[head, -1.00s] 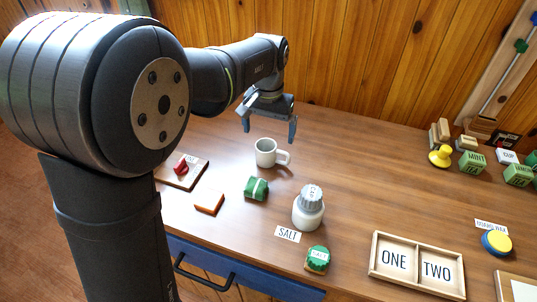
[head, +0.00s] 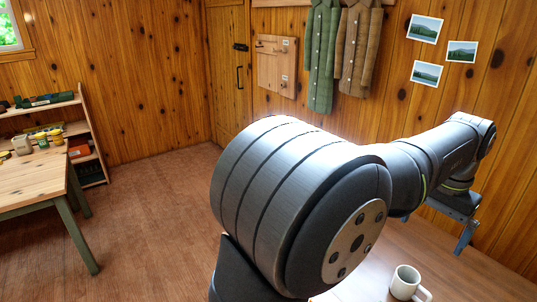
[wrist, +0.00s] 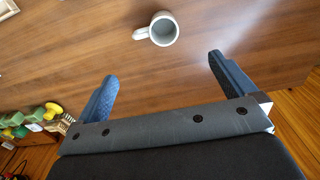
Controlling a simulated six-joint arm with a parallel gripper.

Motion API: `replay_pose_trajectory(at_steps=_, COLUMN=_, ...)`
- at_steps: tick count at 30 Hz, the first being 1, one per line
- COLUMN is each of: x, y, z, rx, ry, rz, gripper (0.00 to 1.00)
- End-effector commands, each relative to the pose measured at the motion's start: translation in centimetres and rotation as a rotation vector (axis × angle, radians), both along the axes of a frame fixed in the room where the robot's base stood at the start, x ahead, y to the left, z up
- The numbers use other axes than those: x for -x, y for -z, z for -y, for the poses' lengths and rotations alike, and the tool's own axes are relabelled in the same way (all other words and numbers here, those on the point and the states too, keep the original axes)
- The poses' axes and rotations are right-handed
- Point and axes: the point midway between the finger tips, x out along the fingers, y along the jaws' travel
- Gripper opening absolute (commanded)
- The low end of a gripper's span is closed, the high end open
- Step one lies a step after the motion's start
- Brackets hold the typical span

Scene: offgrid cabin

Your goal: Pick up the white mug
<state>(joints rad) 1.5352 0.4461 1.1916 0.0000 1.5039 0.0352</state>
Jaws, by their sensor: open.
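The white mug (head: 406,283) stands upright on the wooden counter near the bottom edge of the head view, its handle to the right. In the wrist view the mug (wrist: 164,29) is seen from above with its handle to the left, and it looks empty. My gripper (wrist: 163,75) is open, its two blue fingers apart with nothing between them. The mug lies beyond the fingertips, apart from them. In the head view my gripper (head: 463,238) hangs above the counter, up and to the right of the mug; one finger shows clearly.
The counter (wrist: 70,50) is bare around the mug. Green and yellow items (wrist: 35,118) stand at the wrist view's left edge. A wooden wall rises behind the counter. Across the room are a table (head: 35,180), a shelf (head: 92,165) and hanging coats (head: 322,55).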

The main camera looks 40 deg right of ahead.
Motion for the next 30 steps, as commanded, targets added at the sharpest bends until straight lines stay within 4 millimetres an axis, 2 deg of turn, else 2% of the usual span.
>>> replay_pose_trajectory(at_steps=13, x=0.00, y=0.04, z=0.00, rx=0.000, ry=0.000, rz=0.000, gripper=1.00)
replay_pose_trajectory(at_steps=14, x=0.00, y=0.04, z=0.00, rx=0.000, ry=0.000, rz=0.000, gripper=0.98)
replay_pose_trajectory(at_steps=17, x=0.00, y=0.04, z=0.00, rx=0.000, ry=0.000, rz=0.000, gripper=0.78)
replay_pose_trajectory(at_steps=18, x=0.00, y=0.04, z=0.00, rx=0.000, ry=0.000, rz=0.000, gripper=0.76)
replay_pose_trajectory(at_steps=26, x=-0.02, y=0.08, z=0.01, rx=0.000, ry=-0.011, rz=0.000, gripper=0.76)
replay_pose_trajectory(at_steps=30, x=-0.23, y=0.52, z=0.15, rx=-0.001, ry=-0.136, rz=0.000, gripper=0.76)
